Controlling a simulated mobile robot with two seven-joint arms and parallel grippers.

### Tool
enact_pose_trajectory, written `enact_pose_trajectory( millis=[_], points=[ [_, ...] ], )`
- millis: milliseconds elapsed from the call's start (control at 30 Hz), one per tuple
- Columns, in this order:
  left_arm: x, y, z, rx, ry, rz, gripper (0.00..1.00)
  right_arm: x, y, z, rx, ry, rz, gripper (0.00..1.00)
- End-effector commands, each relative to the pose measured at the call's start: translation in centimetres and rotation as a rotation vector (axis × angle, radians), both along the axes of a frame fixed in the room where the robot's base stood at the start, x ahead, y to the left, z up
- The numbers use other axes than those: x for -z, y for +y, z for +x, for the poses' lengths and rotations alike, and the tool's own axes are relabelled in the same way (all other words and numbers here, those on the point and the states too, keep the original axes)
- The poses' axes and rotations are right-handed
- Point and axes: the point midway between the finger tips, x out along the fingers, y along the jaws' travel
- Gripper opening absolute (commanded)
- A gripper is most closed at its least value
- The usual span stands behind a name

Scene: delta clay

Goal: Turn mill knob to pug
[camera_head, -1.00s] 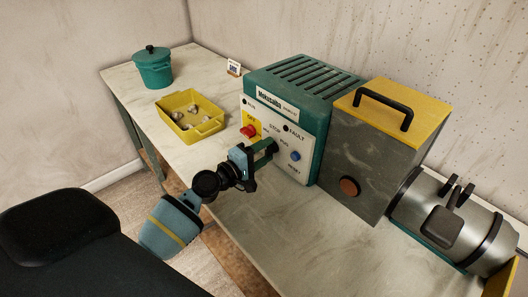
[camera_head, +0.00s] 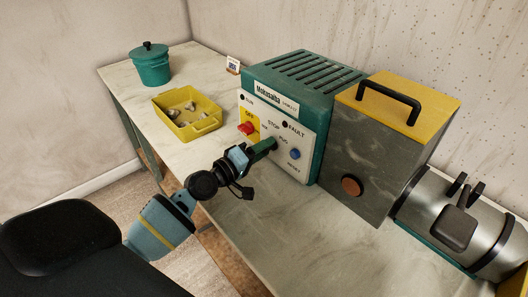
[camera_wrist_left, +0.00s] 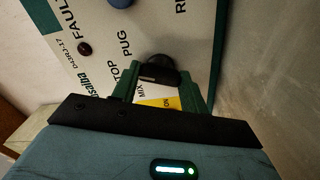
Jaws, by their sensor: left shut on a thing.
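The mill's control panel (camera_head: 275,135) is white on a green housing, with the labels STOP, PUG and FAULT readable. In the left wrist view, the black mill knob (camera_wrist_left: 158,70) sits beside the words STOP, PUG and MIX. My left gripper (camera_head: 264,147) reaches the panel from the lower left and is shut on the knob. In the left wrist view its green fingers (camera_wrist_left: 160,78) stand on either side of the knob. In the head view the gripper mostly hides the knob, and I cannot tell exactly where it points. My right gripper is not in view.
A red button (camera_head: 246,128) on a yellow plate and a blue reset button (camera_head: 295,154) flank the knob. A yellow tray (camera_head: 205,126) with grey lumps and a teal pot (camera_head: 151,66) stand left. A grey box (camera_head: 350,150) with a yellow lid stands right.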

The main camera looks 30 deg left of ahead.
Motion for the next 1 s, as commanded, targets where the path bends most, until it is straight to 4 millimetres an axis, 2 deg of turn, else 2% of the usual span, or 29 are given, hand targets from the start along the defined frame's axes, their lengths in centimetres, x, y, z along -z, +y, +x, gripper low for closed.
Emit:
enact_pose_trajectory(
  millis=[200, 500, 1000],
  points=[
    [0.18, 0.04, -0.01, 0.001, -0.051, 0.151, 0.21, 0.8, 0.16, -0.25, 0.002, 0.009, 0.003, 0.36],
    [0.06, 0.02, 0.0, 0.0, -0.096, 0.277, 0.21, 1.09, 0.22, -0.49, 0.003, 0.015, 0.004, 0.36],
    [-0.02, 0.05, 0.01, 0.0, -0.108, 0.313, 0.21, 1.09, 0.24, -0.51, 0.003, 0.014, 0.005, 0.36]
  ],
)
